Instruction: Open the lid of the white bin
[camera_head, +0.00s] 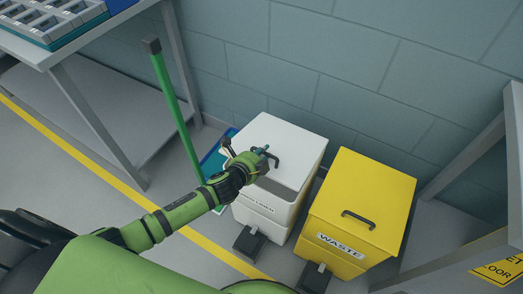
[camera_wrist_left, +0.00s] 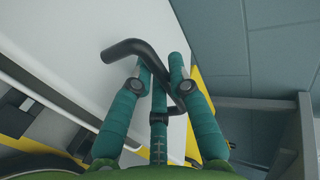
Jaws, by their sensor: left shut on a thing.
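The white bin (camera_head: 262,216) stands against the wall, with a label on its front. A black bar handle (camera_head: 275,156) sits on the lid. My left gripper (camera_head: 263,152) is over the lid, shut on this handle. In the left wrist view the handle (camera_wrist_left: 128,48) passes between the teal fingers (camera_wrist_left: 162,65), with its bent end sticking out to the left. The gripper hides part of the handle in the head view. My right gripper is not in view.
A yellow waste bin (camera_head: 372,190) with its own black handle stands close on the right. Black pedals (camera_head: 250,241) lie at the bins' feet. A green pole (camera_head: 172,95) stands on the left beside a grey table (camera_head: 60,45). A metal frame (camera_head: 470,150) is at right.

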